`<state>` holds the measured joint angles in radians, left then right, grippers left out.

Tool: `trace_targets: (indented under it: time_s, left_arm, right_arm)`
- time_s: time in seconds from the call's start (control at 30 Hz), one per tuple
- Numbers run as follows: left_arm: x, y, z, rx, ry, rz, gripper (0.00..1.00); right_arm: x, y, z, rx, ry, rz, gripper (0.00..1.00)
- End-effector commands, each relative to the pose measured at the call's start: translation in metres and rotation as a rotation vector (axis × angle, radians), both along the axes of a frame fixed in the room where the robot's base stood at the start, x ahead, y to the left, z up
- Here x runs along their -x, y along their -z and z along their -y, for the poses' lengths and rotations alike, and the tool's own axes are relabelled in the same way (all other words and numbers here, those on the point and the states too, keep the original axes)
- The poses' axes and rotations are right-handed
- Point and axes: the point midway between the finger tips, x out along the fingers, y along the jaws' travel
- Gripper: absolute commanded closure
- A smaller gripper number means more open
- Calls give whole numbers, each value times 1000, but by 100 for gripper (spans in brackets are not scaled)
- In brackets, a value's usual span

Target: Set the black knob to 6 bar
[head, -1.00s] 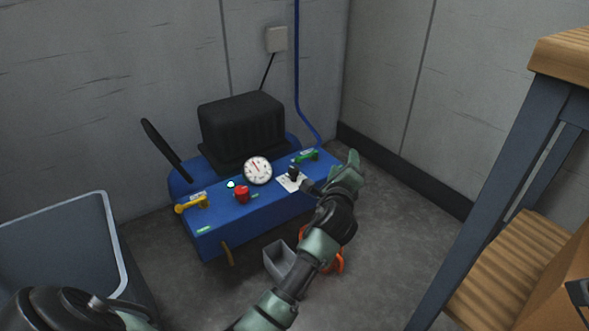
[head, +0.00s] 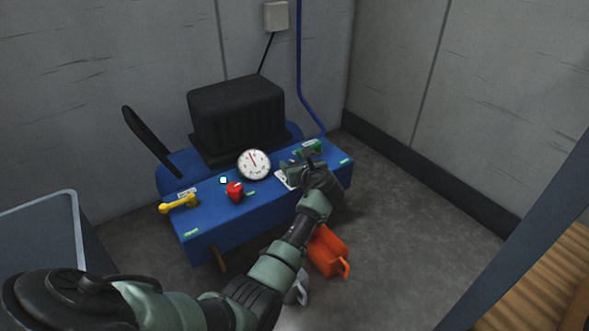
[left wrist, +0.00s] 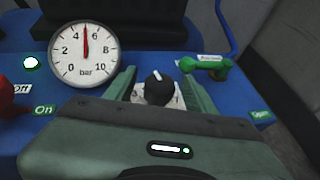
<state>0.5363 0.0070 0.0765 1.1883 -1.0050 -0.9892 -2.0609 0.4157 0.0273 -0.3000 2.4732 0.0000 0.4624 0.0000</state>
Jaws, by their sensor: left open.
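The black knob (left wrist: 158,88) stands on a white scale plate (left wrist: 145,97) on the blue compressor (head: 225,225); its white mark points up and slightly left in the left wrist view. My left gripper (left wrist: 160,90) is open, with one finger on each side of the knob and visible gaps. In the head view, my left gripper (head: 303,170) is over the knob's place and hides most of it. The round pressure gauge (left wrist: 84,54) has its needle near straight up, between 4 and 6 bar. My right gripper is not in view.
A red knob (head: 235,191) and a yellow lever (head: 180,204) sit to the left on the compressor. A green lever (left wrist: 206,64) is close to the right finger. An orange container (head: 327,252) lies on the floor; a grey bin (head: 40,245) stands at left.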

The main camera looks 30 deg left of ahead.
Motion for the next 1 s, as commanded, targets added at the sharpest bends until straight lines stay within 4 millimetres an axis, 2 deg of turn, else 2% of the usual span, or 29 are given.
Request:
trace_targets:
  time_s: [0.4, 0.6, 0.9, 1.0]
  left_arm:
    - [-4, 2, -5, 1, 0, 0, 45]
    - [-4, 2, -5, 1, 0, 0, 100]
    - [-4, -1, -5, 1, 13, -1, 100]
    - [-3, -2, -6, -1, 30, -1, 100]
  right_arm:
    - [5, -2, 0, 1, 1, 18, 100]
    - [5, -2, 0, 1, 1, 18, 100]
    - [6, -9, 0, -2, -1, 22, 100]
    - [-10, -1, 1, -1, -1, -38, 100]
